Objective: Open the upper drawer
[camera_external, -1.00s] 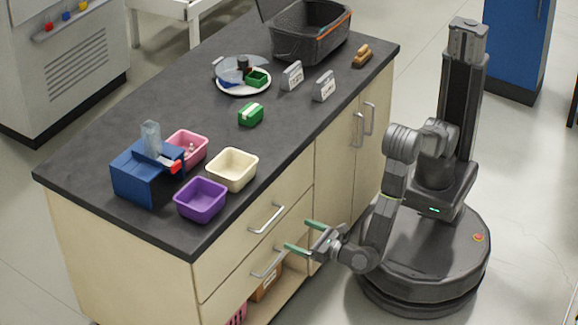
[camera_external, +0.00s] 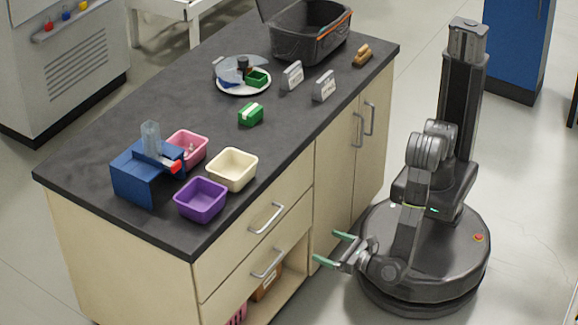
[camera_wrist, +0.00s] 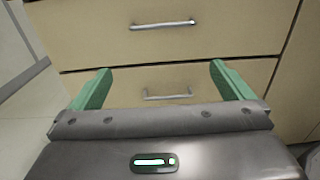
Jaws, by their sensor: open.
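The upper drawer (camera_external: 240,245) is a pale wood front with a grey bar handle (camera_external: 265,218), closed below the dark countertop. In the wrist view the upper drawer (camera_wrist: 220,42) is at the top, with its handle (camera_wrist: 163,25) across it. The lower drawer (camera_external: 235,292) is also closed; its handle (camera_wrist: 167,96) shows between my fingers in the wrist view. My gripper (camera_external: 333,249) has green fingers spread apart and empty, standing off to the right of the drawer handles and touching neither. It also shows in the wrist view (camera_wrist: 160,72).
Cabinet doors (camera_external: 340,190) with upright handles stand right of the drawers. Purple (camera_external: 201,212) and cream (camera_external: 232,180) bins sit on the countertop above. An open shelf below holds a brown box (camera_external: 266,286). Floor around my base is clear.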

